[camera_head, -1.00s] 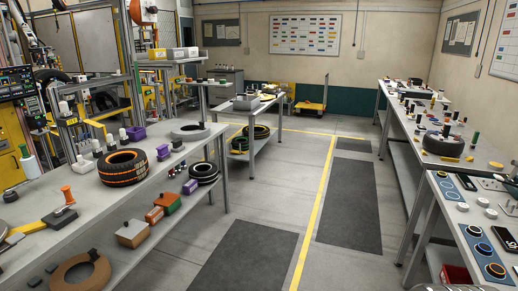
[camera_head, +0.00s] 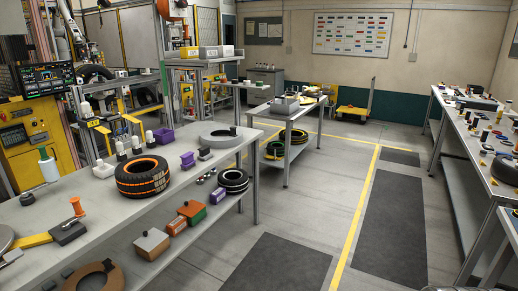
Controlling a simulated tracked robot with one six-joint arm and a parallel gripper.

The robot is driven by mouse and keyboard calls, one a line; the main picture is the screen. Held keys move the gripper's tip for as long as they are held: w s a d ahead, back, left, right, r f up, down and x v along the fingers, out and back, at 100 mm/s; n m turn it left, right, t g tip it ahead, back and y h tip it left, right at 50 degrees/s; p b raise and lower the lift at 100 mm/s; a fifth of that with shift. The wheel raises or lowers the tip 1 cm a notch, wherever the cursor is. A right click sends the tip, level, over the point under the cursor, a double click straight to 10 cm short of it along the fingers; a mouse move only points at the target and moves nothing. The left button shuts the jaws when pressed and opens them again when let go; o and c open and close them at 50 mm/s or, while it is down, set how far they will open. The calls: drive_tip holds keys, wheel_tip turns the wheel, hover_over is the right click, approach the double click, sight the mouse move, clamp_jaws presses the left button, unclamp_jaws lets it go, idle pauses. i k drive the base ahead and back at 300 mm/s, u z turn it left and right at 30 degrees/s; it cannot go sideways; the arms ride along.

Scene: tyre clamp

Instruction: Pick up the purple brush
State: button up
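I cannot make out a purple brush in this view. Purple things on the left bench are a small open bin (camera_head: 187,160) right of the orange-striped tyre and another purple bin (camera_head: 163,136) behind it. A purple box (camera_head: 217,196) sits on the shelf below. They look like containers rather than a brush. My gripper is not in view.
The left bench (camera_head: 100,210) also holds the orange-striped tyre (camera_head: 142,178), a grey ring (camera_head: 228,138) and white bottles. A right bench (camera_head: 470,150) carries many small items. Open floor with dark mats (camera_head: 390,225) and a yellow line lies between them.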

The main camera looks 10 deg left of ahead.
sight(189, 163)
drive_tip(key=u, duration=0.15)
drive_tip(key=i, duration=0.8)
drive_tip(key=u, duration=0.5)
drive_tip(key=i, duration=0.95)
drive_tip(key=u, duration=0.65)
drive_tip(key=i, duration=0.85)
drive_tip(key=u, duration=0.65)
drive_tip(key=i, duration=0.95)
drive_tip(key=u, duration=0.35)
